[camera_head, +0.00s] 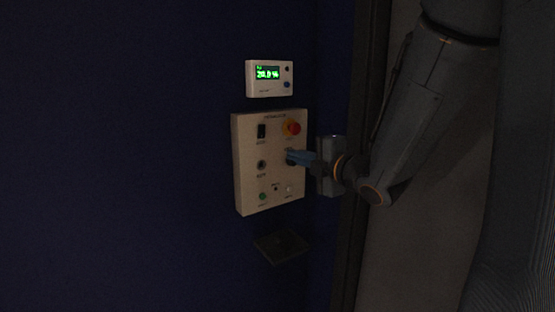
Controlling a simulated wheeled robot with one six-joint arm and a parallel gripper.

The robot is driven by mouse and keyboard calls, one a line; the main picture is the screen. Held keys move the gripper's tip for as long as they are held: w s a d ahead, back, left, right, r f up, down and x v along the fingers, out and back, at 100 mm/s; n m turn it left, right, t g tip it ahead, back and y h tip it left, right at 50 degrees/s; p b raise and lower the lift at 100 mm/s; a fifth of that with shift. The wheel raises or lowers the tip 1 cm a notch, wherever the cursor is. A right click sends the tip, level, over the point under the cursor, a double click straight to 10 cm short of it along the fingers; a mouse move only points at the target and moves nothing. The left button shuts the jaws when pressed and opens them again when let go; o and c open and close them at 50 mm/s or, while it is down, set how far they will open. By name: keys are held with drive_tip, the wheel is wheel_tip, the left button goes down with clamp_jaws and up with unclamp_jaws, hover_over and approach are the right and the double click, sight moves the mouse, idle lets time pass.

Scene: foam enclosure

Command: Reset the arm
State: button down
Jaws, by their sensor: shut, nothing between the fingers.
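My gripper (292,157) is at the right side of a pale control panel (248,185), in the middle of the camera_head view. Its blue fingers are shut with nothing between them and point left at the panel face. Their tips overlap a dark control at the panel's middle right and partly hide it. I cannot tell whether they touch it. My grey arm comes in from the upper right and bends at a joint just right of the panel.
The panel carries a red button (292,128), a black switch (262,131), a dark knob (262,164) and a green button (263,196). A white display box (256,90) with green digits hangs above. A dark plate (282,246) is below. The dark blue wall (120,150) left is bare.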

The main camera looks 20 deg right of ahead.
drive_tip(key=shift+f, duration=0.1)
drive_tip(key=s+d+f+m+g+h, duration=0.1)
drive_tip(key=s+f+m+g+h, duration=0.25)
drive_tip(key=f+m, duration=0.35)
drive_tip(key=s+d+f+m+g+h, duration=0.1)
drive_tip(key=s+f+m+g+h, duration=0.2)
drive_tip(key=f+m, duration=0.5)
drive_tip(key=s+a+f+m+g, duration=0.3)
drive_tip(key=s+f+g, duration=0.1)
drive_tip(key=s, duration=0.4)
drive_tip(key=s+a+f+m+g+y, duration=0.1)
drive_tip(key=s+a+f+m+g, duration=0.2)
drive_tip(key=s, duration=0.6)
wheel_tip(320, 180, down, 2)
drive_tip(key=shift+a+f+m+g, duration=0.15)
drive_tip(key=shift+f+m+g, duration=0.15)
drive_tip(key=shift+g, duration=0.75)
